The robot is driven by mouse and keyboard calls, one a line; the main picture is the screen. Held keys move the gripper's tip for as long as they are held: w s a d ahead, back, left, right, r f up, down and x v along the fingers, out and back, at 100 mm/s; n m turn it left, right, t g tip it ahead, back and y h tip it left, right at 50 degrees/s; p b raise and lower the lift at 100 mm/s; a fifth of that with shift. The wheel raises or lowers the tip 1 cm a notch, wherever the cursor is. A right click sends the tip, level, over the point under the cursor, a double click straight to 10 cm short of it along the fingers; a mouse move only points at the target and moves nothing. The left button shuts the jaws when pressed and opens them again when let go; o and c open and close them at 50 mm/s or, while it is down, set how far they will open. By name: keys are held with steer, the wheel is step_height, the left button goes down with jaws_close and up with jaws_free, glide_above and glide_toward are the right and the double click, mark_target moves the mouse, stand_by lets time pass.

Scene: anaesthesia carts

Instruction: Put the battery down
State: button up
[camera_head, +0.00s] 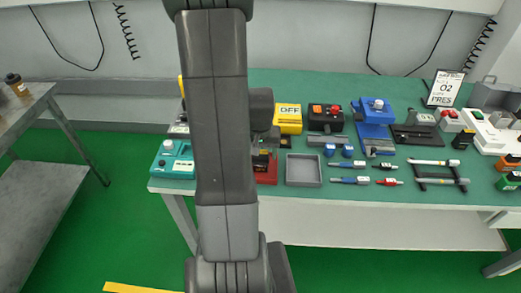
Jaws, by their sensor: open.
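My arm rises through the middle of the view and hides part of the green-topped table (285,90). My gripper (264,147) is partly visible just right of the arm, low over a red-based device (268,177). Its jaws are open, but the arm hides part of them. A dark block with an orange mark (261,161) shows under the gripper; I cannot tell whether it is the battery or part of the device.
A grey open tray (304,182) is right of the red-based device. A teal device (173,160) stands left of the arm. Yellow (288,118) and blue (373,116) devices stand behind. Pens (350,180) lie at the front. A metal side table (35,100) is at the left.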

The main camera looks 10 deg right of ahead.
mark_target(260, 162)
step_height(260, 162, up, 12)
steer(key=s, duration=0.1)
steer(key=shift+s+a, duration=0.2)
stand_by(0.3)
stand_by(0.5)
steer(key=f, duration=0.4)
steer(key=w+f, duration=0.1)
steer(key=f, duration=0.7)
steer(key=shift+w+d+f, duration=0.1)
steer(key=shift+w+d, duration=0.1)
steer(key=shift+r, duration=0.2)
steer(key=shift+r, duration=0.1)
